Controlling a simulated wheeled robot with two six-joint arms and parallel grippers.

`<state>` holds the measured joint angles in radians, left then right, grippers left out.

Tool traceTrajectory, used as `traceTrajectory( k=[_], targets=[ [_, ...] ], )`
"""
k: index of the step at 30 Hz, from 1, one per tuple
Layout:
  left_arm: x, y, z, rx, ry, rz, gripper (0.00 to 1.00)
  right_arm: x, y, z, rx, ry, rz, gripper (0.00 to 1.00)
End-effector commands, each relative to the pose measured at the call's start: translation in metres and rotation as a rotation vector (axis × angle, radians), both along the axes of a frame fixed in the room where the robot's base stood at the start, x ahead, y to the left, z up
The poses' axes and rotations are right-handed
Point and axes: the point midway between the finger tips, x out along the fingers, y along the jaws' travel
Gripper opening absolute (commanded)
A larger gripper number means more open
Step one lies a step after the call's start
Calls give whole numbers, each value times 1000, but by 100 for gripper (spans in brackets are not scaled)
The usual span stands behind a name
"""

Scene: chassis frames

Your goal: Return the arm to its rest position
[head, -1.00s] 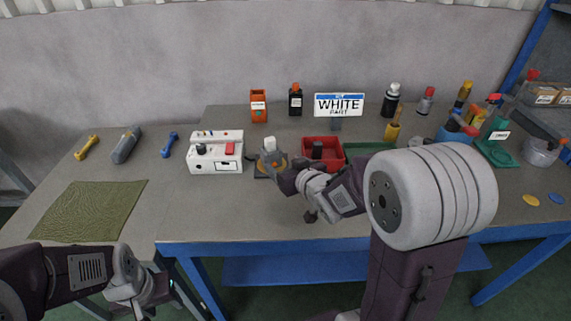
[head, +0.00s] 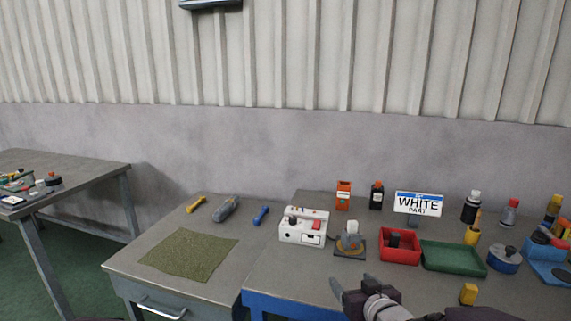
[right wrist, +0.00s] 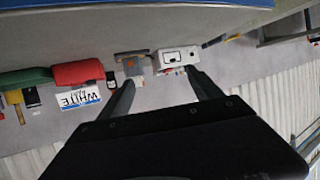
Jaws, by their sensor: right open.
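My right gripper (head: 352,284) is at the bottom of the head view, over the front part of the workbench (head: 290,285). Its two fingers are apart with nothing between them. In the right wrist view, the open fingers (right wrist: 160,76) point toward the bench things, which appear upside down. Most of my right arm is cut off by the lower edge of the head view.
On the bench stand a white box (head: 304,226), a grey device with an orange part (head: 350,242), a red bin (head: 399,258), a green tray (head: 453,256) and a yellow piece (head: 468,293). A green mat (head: 188,254) lies at left. The floor between tables is clear.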

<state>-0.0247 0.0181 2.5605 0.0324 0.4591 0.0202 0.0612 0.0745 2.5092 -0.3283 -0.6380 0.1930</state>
Motion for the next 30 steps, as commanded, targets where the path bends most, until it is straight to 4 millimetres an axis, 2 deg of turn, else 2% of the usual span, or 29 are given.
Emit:
traceTrajectory(
  k=[8, 14, 20, 24, 25, 26, 27, 30],
  targets=[
    [0, 0, 0, 0, 0, 0, 48, -32, -5, -49, -18, 241, -66, 74],
    [0, 0, 0, 0, 0, 0, 48, -76, -11, -91, -35, 486, -116, 74],
    [0, 0, 0, 0, 0, 0, 48, -142, -14, -129, -41, 787, -154, 74],
    [0, 0, 0, 0, 0, 0, 48, -202, -11, -147, -41, 1043, -154, 74],
    [0, 0, 2, 0, 0, 0, 48, -215, -11, -146, -55, 1094, -138, 74],
    [-1, 0, 27, 0, 2, 0, 48, -212, -11, -120, -53, 1080, -141, 74],
    [-1, 0, 42, 0, 1, 0, 48, -211, -11, -105, -52, 1076, -141, 74],
    [0, 0, 73, 0, -1, 0, 48, -211, -11, -74, -53, 1076, -142, 74]
  ],
)
